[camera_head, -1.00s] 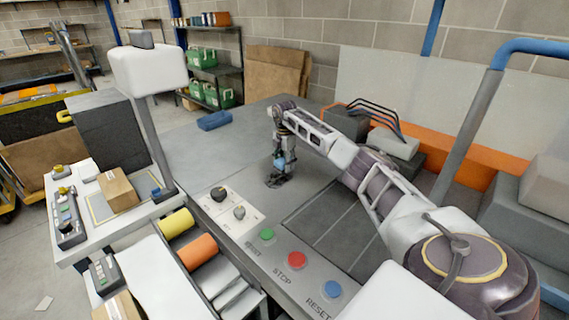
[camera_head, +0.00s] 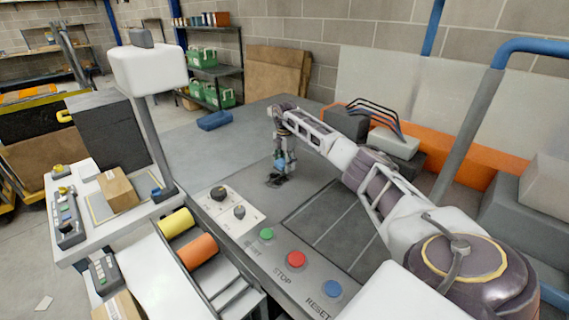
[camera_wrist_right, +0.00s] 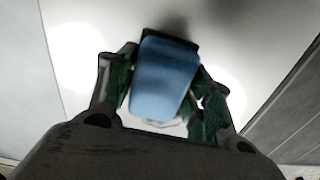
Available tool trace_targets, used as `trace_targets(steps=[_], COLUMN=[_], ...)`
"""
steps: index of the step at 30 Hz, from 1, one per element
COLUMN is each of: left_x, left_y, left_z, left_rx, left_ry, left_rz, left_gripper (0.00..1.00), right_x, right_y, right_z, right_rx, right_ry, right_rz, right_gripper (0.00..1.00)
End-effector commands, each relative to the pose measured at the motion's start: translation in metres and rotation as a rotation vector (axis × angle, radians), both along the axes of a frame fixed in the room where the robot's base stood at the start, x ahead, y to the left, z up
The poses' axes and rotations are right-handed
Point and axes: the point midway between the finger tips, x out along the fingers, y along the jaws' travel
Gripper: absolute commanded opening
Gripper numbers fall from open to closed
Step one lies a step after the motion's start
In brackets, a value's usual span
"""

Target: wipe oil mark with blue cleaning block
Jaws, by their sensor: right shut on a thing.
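My right gripper (camera_head: 279,176) is low over the grey worktop, pointing down. In the right wrist view the blue cleaning block (camera_wrist_right: 165,80) sits between the two fingers, which are shut on it. In the head view the block is mostly hidden by the gripper. A dark patch (camera_head: 270,182) shows on the worktop at the fingertips; I cannot tell how much is oil mark and how much shadow. A dark blur also lies past the block in the wrist view. Whether the block touches the surface is unclear. My left gripper is not in view.
A blue tray-like object (camera_head: 215,120) lies farther back on the worktop. Two dark knobs on a white plate (camera_head: 228,210) and green, red (camera_head: 296,258) and blue buttons are nearer. Grey boxes and an orange barrier (camera_head: 470,165) stand right.

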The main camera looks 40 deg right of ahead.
Motion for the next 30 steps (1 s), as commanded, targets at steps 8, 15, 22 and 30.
trace_targets(steps=[8, 15, 22, 30], left_x=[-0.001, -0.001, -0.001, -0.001], left_y=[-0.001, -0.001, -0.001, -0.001], left_z=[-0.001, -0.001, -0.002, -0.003], left_rx=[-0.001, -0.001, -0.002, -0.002], left_ry=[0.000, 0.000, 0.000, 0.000], left_rz=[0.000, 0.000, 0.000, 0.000], left_gripper=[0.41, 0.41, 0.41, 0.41], right_x=[0.000, 0.000, 0.000, 0.000], right_y=[0.000, 0.000, 0.000, 0.000], right_z=[-0.004, -0.007, -0.009, -0.012], right_rx=[0.000, 0.000, 0.000, 0.000], right_ry=[0.000, 0.000, 0.000, 0.000], right_rz=[0.000, 0.000, 0.000, 0.000], right_gripper=[0.29, 0.29, 0.29, 0.29])
